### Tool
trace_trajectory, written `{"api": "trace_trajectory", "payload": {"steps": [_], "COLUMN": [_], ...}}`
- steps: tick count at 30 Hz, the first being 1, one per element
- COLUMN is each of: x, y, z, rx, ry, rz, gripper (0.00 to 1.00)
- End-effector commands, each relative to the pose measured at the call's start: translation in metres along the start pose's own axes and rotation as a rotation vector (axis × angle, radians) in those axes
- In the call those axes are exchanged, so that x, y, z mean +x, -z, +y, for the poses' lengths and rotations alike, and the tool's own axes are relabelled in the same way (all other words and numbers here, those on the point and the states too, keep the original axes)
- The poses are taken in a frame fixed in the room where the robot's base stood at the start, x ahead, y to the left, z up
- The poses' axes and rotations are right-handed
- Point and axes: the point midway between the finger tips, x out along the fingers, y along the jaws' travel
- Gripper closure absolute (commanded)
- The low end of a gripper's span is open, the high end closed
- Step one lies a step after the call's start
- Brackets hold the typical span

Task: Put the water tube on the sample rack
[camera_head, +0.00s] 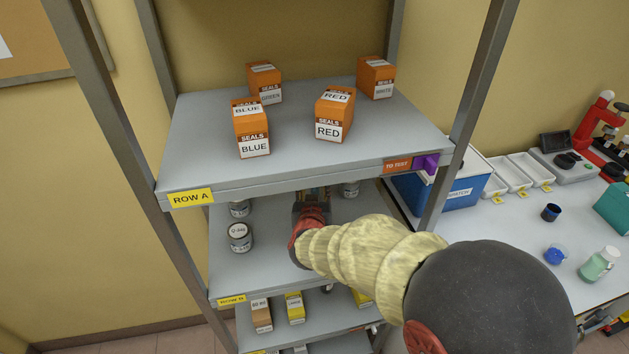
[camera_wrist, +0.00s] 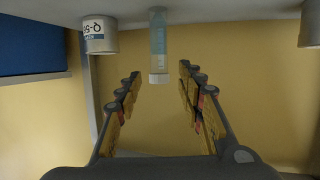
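The likely water tube (camera_wrist: 158,48), a slim clear tube with a pale blue label, stands on a shelf in the wrist view, which looks upside down. My gripper (camera_wrist: 158,82) is open, with padded fingers to the left and right of the tube's line. The tube is ahead of the fingertips, and nothing is between the fingers. In the head view my gripper (camera_head: 311,208) reaches into the row B shelf (camera_head: 270,262), partly hidden by the upper shelf and my arm. I cannot make out the tube there. I cannot identify a sample rack in either view.
A white jar (camera_wrist: 100,36) stands close beside the tube; another (camera_wrist: 310,30) is at the right edge. Jars (camera_head: 240,237) stand on row B's left. The row A shelf (camera_head: 290,175) overhangs my gripper and bears orange boxes (camera_head: 252,128). A metal post (camera_head: 462,110) stands at right, before a bench.

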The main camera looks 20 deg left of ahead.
Motion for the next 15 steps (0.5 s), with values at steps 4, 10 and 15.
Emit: {"api": "trace_trajectory", "payload": {"steps": [4,10,15], "x": [-0.007,-0.007,-0.017], "y": [-0.001,-0.001,0.022], "z": [0.000,0.000,0.021], "rx": [-0.001,0.000,0.029], "ry": [0.000,0.000,0.028], "rz": [-0.001,-0.001,-0.027], "gripper": [0.62,0.62,0.62]}}
